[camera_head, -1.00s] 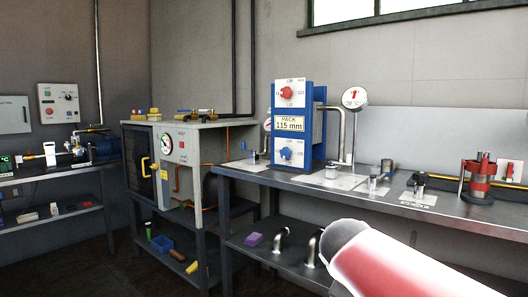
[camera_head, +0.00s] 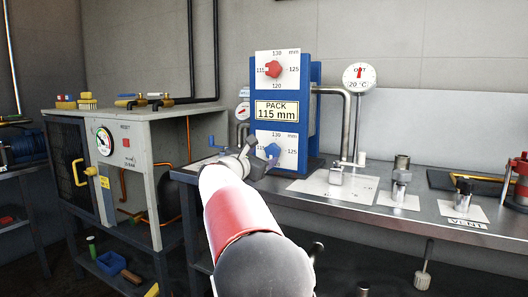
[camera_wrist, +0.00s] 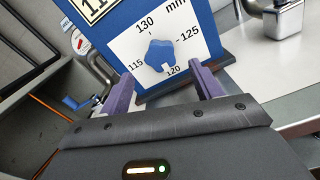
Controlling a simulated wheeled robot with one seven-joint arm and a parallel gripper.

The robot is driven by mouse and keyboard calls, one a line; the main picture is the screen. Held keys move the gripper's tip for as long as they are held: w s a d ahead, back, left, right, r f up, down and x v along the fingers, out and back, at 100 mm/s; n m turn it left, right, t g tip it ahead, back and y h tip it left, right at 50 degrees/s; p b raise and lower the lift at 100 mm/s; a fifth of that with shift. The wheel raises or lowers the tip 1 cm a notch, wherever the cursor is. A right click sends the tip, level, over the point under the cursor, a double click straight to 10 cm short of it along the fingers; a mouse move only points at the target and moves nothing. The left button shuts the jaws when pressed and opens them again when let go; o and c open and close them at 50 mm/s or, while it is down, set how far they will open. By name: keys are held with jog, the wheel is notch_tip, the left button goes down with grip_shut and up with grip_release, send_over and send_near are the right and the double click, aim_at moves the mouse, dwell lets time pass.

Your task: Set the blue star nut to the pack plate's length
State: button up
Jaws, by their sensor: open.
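The blue star nut (camera_head: 273,150) sits on the lower white dial of the blue stand, below the pack plate (camera_head: 277,111), which reads "PACK 115 mm". In the wrist view the nut (camera_wrist: 160,53) shows whole, with its white mark toward 120 at the bottom of the dial. The dial reads 130 at top, 125 at right and 115 at left. My gripper (camera_wrist: 162,88) is open and empty, its two purple fingers apart in front of the dial, below the nut in the picture. In the head view my gripper (camera_head: 257,158) partly covers the dial's left side.
A red star nut (camera_head: 273,69) is on the upper dial. A bent metal pipe (camera_head: 345,108) and a round gauge (camera_head: 359,77) stand right of the stand. Metal fittings (camera_head: 400,182) stand on the bench. A grey cabinet (camera_head: 150,165) is at left.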

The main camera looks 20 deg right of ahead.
aim_at(271, 152)
jog(key=p+x, duration=0.1)
jog(key=x, duration=0.4)
jog(key=shift+f, duration=0.1)
jog(key=c, duration=1)
